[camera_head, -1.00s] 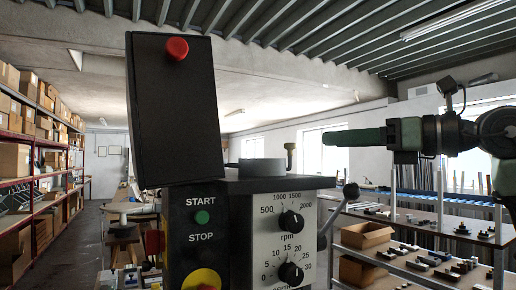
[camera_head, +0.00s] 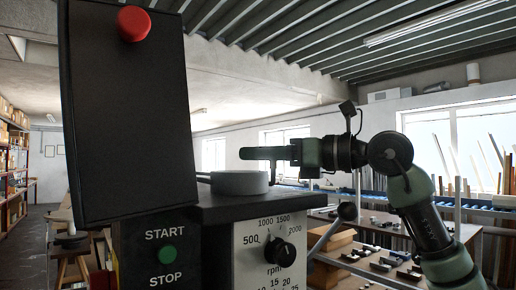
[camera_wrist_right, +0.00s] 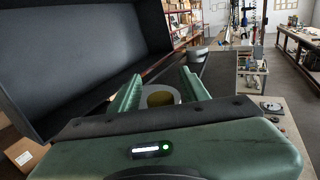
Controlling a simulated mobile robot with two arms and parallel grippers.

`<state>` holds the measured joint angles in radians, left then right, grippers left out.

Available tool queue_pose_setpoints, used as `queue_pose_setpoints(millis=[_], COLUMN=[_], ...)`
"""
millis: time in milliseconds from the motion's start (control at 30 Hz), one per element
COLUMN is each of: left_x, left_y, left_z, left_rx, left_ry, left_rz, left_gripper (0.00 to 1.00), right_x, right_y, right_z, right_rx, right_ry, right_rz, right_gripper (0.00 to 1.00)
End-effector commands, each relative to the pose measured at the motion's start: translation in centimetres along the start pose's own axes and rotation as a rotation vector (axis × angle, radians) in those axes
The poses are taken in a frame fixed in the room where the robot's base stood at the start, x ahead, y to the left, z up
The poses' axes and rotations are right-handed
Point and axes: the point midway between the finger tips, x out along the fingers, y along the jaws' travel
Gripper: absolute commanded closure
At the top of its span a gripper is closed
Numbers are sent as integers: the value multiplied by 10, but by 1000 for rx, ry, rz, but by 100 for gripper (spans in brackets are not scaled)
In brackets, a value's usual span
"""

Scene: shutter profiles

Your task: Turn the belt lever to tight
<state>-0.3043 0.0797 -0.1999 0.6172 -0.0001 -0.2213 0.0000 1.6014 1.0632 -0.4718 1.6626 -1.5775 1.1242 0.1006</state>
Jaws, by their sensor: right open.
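The machine head (camera_head: 225,215) is black with a white dial panel. An olive-yellow round knob (camera_wrist_right: 160,98), which looks like the belt lever's top, shows between my right gripper's fingers in the right wrist view. In the head view it is mostly hidden at the gripper. My right gripper (camera_head: 243,153) reaches in from the right above the machine's top, behind the grey round cap (camera_head: 239,183). Its green fingers (camera_wrist_right: 161,76) are apart, one on each side of the knob; I cannot tell if they touch it. My left gripper is not in view.
A tall black box (camera_head: 125,115) with a red button (camera_head: 134,24) stands close at the left of the gripper. A black ball-ended lever (camera_head: 348,211) sticks out at the machine's right. A shelf with small parts (camera_head: 380,255) stands behind.

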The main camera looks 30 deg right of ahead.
Motion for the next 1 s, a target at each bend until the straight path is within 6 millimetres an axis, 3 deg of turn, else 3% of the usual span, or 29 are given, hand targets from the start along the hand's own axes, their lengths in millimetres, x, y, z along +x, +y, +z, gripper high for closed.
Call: queue_pose_setpoints(millis=[133,333,367,500,1000], left_x=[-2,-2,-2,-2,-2], left_y=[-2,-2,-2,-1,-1], left_z=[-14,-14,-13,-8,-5], left_rx=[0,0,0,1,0], left_ry=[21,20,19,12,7], left_rz=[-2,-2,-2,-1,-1], left_gripper=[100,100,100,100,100], right_x=[6,7,6,6,6], right_y=[0,0,0,0,0], right_z=[0,-1,-1,-1,0], right_rx=[0,0,0,0,0], right_ry=[1,0,0,0,0], right_rz=[1,0,0,0,0], right_gripper=[55,55,60,99,100])
